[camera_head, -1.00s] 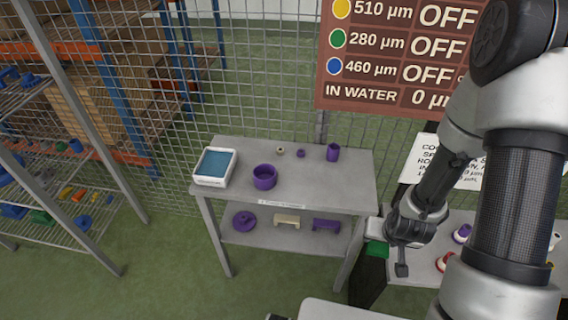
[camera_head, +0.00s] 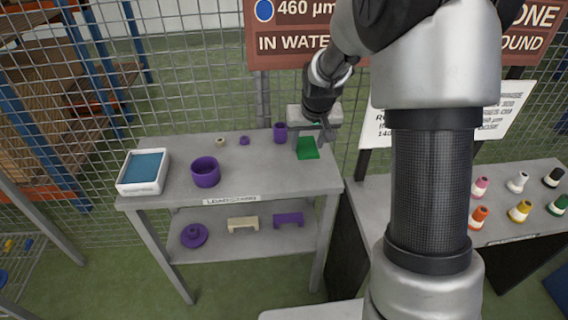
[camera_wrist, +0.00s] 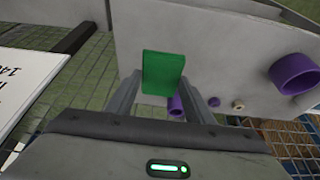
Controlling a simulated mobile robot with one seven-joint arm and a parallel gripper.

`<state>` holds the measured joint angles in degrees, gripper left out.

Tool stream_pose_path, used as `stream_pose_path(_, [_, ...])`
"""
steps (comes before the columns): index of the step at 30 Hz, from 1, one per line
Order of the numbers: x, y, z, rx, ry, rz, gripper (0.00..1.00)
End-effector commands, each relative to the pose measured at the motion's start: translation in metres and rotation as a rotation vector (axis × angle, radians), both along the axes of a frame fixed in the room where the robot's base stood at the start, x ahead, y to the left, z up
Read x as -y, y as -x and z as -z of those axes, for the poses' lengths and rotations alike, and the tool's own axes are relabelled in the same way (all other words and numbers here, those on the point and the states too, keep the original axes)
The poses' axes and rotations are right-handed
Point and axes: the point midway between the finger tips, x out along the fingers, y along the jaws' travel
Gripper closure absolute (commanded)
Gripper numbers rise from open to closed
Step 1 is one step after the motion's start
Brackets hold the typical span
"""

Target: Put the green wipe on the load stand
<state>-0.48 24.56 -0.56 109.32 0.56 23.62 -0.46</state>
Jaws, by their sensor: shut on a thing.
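The green wipe (camera_head: 307,149) is a flat green piece at the right end of the load stand (camera_head: 262,176), a grey two-level table with a label on its front edge. My gripper (camera_head: 314,128) is at the wipe, over the right end of the stand's top. In the wrist view the wipe (camera_wrist: 163,73) sits between the fingertips of my gripper (camera_wrist: 166,92), which is shut on it. I cannot tell whether the wipe touches the stand's top.
On the stand's top are a white tray with a blue pad (camera_head: 143,170), a purple bowl (camera_head: 205,173), a purple cup (camera_head: 280,133) and small rings. The middle front of the top is clear. A second table (camera_head: 480,232) at right holds several coloured pegs. A mesh fence stands behind.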

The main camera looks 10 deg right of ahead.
Motion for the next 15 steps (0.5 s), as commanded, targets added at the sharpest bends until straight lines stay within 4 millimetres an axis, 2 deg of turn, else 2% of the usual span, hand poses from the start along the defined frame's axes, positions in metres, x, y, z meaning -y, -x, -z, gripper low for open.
stream_pose_path(1, [0.0,0.001,0.013,-0.004,0.0,0.0,0.7])
stream_pose_path(3, [0.0,0.0,0.024,-0.001,0.0,0.0,0.7])
stream_pose_path(10, [0.0,0.0,0.042,-0.001,0.0,0.0,0.7])
stream_pose_path(15, [0.0,0.001,0.068,-0.003,0.0,0.0,0.7])
